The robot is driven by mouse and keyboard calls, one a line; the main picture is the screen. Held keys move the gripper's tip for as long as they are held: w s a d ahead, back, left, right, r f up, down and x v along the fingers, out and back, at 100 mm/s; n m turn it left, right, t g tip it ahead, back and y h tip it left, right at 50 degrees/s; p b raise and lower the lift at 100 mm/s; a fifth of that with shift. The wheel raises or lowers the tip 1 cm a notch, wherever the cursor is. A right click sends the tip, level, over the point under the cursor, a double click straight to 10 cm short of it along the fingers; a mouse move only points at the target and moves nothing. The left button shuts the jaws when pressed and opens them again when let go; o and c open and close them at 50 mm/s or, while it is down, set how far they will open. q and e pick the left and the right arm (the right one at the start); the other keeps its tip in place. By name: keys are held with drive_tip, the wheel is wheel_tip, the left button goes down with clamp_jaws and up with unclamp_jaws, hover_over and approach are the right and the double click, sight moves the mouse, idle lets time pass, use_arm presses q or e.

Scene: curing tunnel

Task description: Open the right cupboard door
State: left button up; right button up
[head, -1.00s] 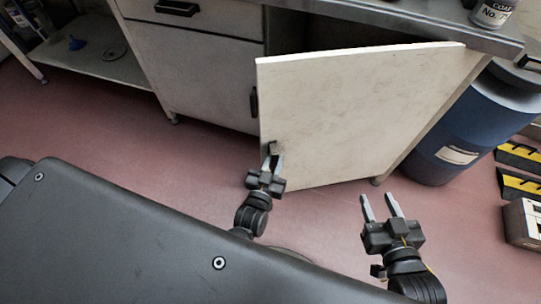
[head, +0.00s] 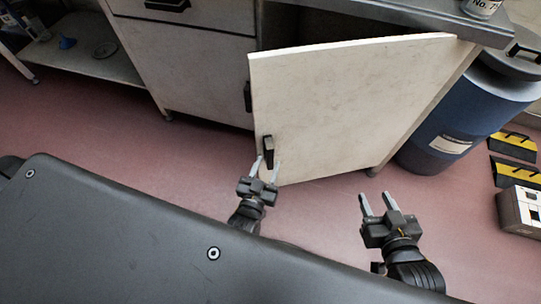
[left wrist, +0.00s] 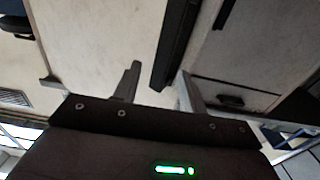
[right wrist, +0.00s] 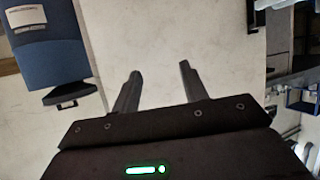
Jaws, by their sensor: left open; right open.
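The right cupboard door (head: 350,110) is a pale panel that stands swung open from the cabinet. Its dark handle (head: 268,151) is near its free left edge. My left gripper (head: 265,170) is open, just below and in front of the handle, apart from it. In the left wrist view the dark handle (left wrist: 176,45) lies beyond and between the open fingers. My right gripper (head: 378,203) is open and empty, below and in front of the door's lower edge. The right wrist view shows the door's pale face (right wrist: 170,40) ahead of its fingers.
A blue barrel (head: 460,120) stands right of the door. Yellow-black blocks (head: 512,158) and a pale box (head: 520,210) lie at the right. The closed left cupboard door (head: 195,70) is beside the opening. Red floor (head: 110,130) is clear at left.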

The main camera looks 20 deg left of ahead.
use_arm(q)
drive_tip(key=s, duration=0.6)
drive_tip(key=shift+s, duration=0.3)
use_arm(e)
drive_tip(key=shift+s+d+f+m+g+h, duration=0.15)
drive_tip(key=shift+s+d+f+g+h, duration=0.15)
drive_tip(key=shift+d+f+g, duration=0.2)
drive_tip(key=shift+s+d+f+m+g+h, duration=0.15)
drive_tip(key=shift+s+d+f+g+h, duration=0.2)
drive_tip(key=shift+f, duration=0.25)
use_arm(q)
drive_tip(key=shift+d, duration=0.1)
drive_tip(key=shift+c, duration=0.3)
